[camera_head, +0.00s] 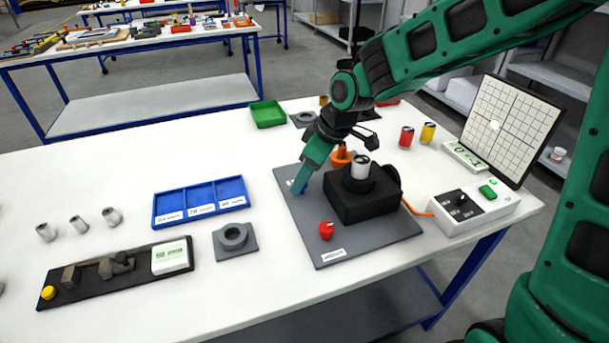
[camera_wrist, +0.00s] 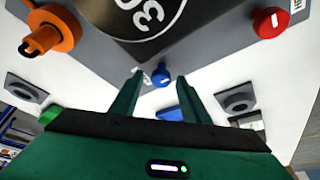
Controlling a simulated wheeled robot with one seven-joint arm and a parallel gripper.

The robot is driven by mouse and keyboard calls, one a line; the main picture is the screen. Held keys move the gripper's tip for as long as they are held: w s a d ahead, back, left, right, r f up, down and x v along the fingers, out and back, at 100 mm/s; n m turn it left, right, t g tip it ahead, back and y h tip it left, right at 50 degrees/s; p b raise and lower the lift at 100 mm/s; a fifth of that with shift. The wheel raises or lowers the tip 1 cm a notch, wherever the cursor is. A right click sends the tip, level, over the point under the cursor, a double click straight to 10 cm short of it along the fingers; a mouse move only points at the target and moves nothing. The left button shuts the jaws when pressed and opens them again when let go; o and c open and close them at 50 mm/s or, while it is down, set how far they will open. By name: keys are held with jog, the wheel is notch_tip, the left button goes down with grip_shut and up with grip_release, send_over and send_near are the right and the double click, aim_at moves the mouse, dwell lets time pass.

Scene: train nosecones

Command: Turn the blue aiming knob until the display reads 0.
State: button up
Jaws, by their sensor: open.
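The blue aiming knob (camera_wrist: 161,76) shows between my two finger tips in the wrist view. In the head view only a sliver of the blue knob (camera_head: 294,185) shows beside my fingers, at the left of the grey plate (camera_head: 350,235). My gripper (camera_head: 303,180) points down at the knob; in the wrist view my gripper (camera_wrist: 153,85) has its fingers apart, one on each side of the knob. I cannot tell whether they touch it. A small white display (camera_head: 465,157) stands below the gridded board at the right; its digits are too small to read surely.
A black block (camera_head: 355,205) holding a can, a red knob (camera_head: 326,230) and an orange knob (camera_head: 340,155) share the plate. A white control box (camera_head: 475,208) stands right. A blue tray (camera_head: 201,202) and a grey ring fixture (camera_head: 235,240) lie left.

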jog(key=c, duration=1)
jog(key=shift+m, duration=0.3)
jog(key=m+t, duration=0.1)
jog(key=m, duration=0.2)
jog(key=shift+s+a+r+h, duration=0.1)
jog(key=shift+a+h, duration=0.05)
jog(key=shift+h, duration=0.25)
jog(key=shift+a+m+t+h, duration=0.1)
jog(key=shift+m+t+h, duration=0.25)
jog(key=shift+m, duration=0.9)
jog(key=shift+m+t+h, duration=0.25)
jog(key=shift+m+h, duration=0.2)
jog(key=shift+m, duration=0.8)
jog(key=o, duration=1)
